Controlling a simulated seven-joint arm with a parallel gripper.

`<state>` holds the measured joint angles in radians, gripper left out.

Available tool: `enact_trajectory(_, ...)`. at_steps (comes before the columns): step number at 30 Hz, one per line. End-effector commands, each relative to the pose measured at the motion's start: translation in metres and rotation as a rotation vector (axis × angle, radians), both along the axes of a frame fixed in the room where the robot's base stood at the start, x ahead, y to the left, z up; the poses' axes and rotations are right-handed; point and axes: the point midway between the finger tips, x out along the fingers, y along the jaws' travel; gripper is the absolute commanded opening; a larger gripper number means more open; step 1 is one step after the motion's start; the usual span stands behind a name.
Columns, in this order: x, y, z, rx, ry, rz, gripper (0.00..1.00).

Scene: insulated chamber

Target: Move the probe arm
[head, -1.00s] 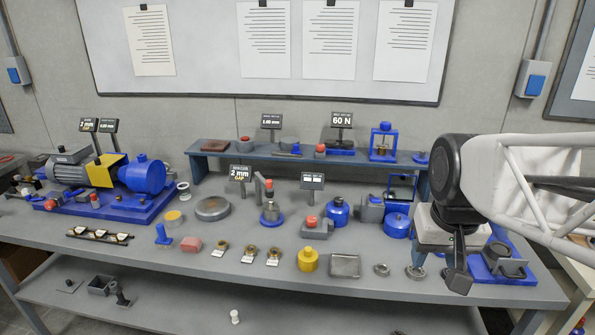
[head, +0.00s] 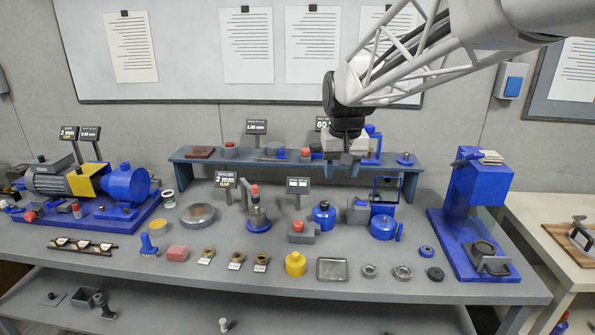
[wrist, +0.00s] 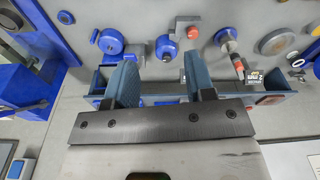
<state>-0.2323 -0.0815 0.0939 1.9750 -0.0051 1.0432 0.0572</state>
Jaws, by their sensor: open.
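None of the devices is clearly marked as the probe arm, so I cannot tell which part it is. My gripper (head: 346,160) is above the right part of the raised back shelf, pointing down, with its body covering part of a sign and shelf items. In the wrist view its two blue-grey fingers (wrist: 160,82) are spread apart with nothing between them.
The back shelf (head: 205,162) carries several small devices. Blue pots (head: 383,227) stand below the gripper. A tall blue press (head: 478,195) stands at the right end, and a motor-pump set (head: 90,185) at the left. Rings, a yellow weight (head: 295,264) and a tray line the front.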

Motion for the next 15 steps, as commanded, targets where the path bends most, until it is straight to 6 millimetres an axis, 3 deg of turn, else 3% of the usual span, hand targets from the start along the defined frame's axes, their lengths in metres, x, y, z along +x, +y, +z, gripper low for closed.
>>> enact_trajectory(3,0.028,0.022,-0.005,-0.002,0.013,0.018,0.5)
enact_trajectory(15,0.111,0.1,-0.028,-0.01,0.047,0.076,0.5)
